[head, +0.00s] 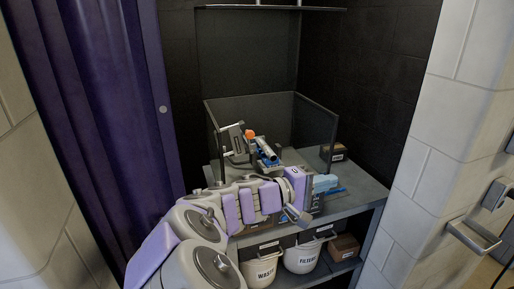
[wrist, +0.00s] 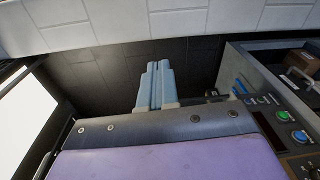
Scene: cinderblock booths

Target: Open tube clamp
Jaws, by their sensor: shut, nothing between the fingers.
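A grey clamp-like device (head: 236,139) with white handles stands inside a dark, open-topped enclosure on the counter in the head view. An orange knob (head: 250,134) and a silver-and-blue cylindrical part (head: 266,151) sit beside it. I cannot tell which part is the tube clamp, or whether it is open. My gripper (head: 329,183) is in front of and to the right of the enclosure, apart from the device. In the wrist view its pale blue fingers (wrist: 157,75) are together and empty. The device is not clearly visible there.
The dark enclosure (head: 232,103) has walls around the device. Below the counter (head: 358,195) hang two white buckets, waste (head: 261,270) and filter (head: 302,257). A purple curtain (head: 95,100) hangs at left. A green button (wrist: 281,116) shows at right in the wrist view.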

